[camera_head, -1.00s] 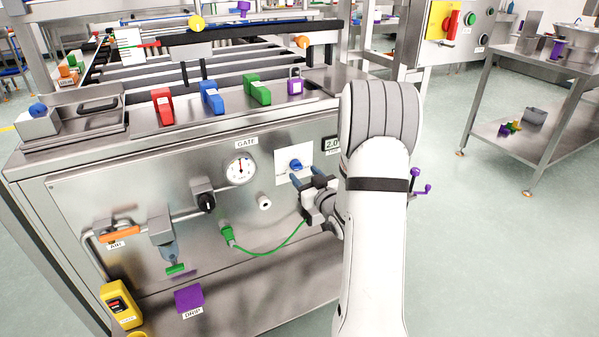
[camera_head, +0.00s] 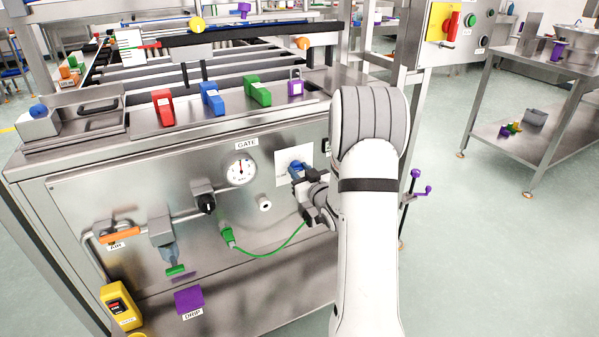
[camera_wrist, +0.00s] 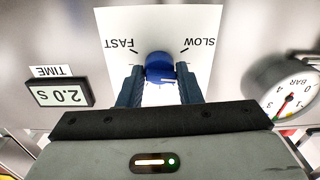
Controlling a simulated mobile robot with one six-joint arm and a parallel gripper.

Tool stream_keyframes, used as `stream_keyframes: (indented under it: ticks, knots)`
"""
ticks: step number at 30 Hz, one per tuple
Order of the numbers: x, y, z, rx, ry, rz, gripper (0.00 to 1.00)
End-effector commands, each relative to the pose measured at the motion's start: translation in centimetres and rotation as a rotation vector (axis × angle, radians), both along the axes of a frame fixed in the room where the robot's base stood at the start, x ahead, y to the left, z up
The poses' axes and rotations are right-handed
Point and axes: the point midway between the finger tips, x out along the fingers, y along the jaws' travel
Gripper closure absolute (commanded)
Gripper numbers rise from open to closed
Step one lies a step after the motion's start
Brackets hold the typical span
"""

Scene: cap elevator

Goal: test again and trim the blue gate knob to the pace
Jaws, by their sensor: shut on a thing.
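The blue gate knob (camera_wrist: 160,66) sits on a white plate marked FAST and SLOW (camera_wrist: 205,40), which appears upside down in the wrist view. My gripper (camera_wrist: 161,76) has one finger on each side of the knob and is shut on it. In the head view my gripper (camera_head: 301,176) is at the panel and partly covers the knob (camera_head: 294,166). The TIME display (camera_wrist: 60,94) reads 2.0 s in the wrist view; my arm hides most of it in the head view.
A green plug (camera_head: 228,235) with a cable hangs below. Red, blue and green levers (camera_head: 258,92) stand on top.

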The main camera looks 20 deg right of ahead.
Motion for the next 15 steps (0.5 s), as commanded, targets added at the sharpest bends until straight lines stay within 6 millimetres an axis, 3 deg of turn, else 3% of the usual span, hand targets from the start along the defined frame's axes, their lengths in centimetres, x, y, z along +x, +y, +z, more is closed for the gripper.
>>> stream_keyframes:
  ticks: [4,15]
  knots:
    - [-0.02,-0.05,0.0,0.0,0.0,-0.001,0.91]
    - [-0.03,-0.11,0.02,0.044,0.0,-0.002,0.91]
